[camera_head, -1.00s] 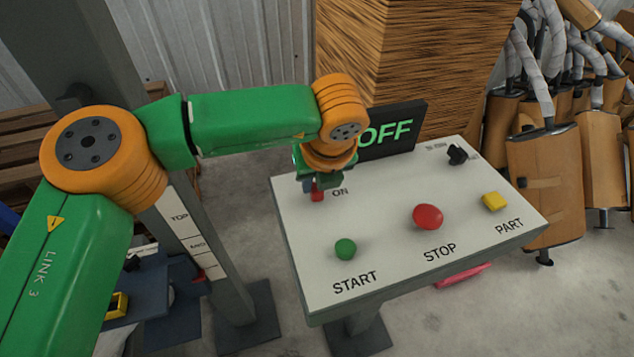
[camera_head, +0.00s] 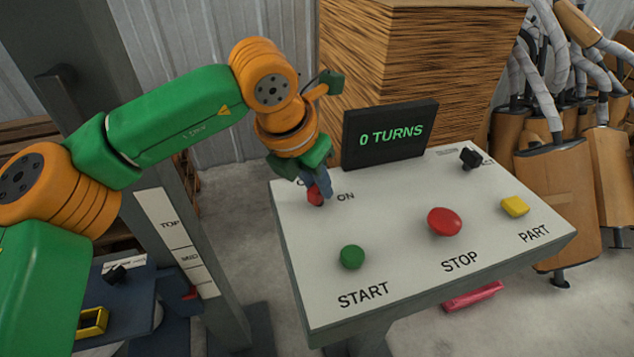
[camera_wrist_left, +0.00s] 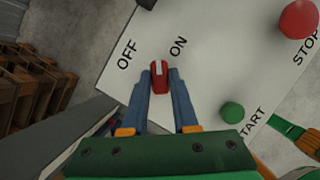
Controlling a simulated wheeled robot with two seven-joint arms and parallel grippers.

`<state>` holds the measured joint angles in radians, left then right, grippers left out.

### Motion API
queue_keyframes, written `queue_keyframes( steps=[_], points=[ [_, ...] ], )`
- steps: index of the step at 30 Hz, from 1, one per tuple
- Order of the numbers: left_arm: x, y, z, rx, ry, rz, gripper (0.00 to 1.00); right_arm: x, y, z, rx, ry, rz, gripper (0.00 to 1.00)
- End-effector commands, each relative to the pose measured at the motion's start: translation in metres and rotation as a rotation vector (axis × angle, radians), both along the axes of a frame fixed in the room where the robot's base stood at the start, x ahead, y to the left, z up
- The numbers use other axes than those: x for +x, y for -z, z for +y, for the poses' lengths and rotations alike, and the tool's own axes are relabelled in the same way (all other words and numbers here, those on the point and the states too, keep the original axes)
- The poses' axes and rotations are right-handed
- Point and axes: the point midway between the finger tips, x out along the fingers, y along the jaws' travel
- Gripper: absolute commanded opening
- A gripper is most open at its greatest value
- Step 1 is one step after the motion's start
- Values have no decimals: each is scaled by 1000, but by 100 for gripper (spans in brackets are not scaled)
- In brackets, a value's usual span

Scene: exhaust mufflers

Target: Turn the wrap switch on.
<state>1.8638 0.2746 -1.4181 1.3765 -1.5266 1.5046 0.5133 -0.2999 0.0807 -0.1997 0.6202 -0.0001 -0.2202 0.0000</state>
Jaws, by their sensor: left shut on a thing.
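The wrap switch is a red knob (camera_head: 315,196) at the left of the white control panel (camera_head: 400,240), by the word ON. In the left wrist view the red knob (camera_wrist_left: 159,76) has a white mark and sits between the OFF and ON labels. My left gripper (camera_head: 319,190) is at the knob, its blue fingers (camera_wrist_left: 160,82) on both sides of it, shut on it. The display (camera_head: 390,134) behind the panel reads "0 TURNS".
The panel also has a green START button (camera_head: 352,257), a red STOP button (camera_head: 444,222), a yellow PART button (camera_head: 515,206) and a black knob (camera_head: 470,158). A stack of brown sheets (camera_head: 410,65) stands behind. Wrapped mufflers (camera_head: 560,195) are at the right.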

Motion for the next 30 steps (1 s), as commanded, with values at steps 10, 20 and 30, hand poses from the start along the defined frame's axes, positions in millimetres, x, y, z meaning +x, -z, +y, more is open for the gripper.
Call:
queue_keyframes(
  steps=[10,20,30],
  points=[
    [1,-4,2,-1,311,3,0,0,-21,1,2,0,0,50],
    [2,-3,2,0,533,1,0,0,-40,1,2,0,0,50],
    [3,-1,2,1,636,0,0,0,-48,1,2,0,0,50]
  ],
)
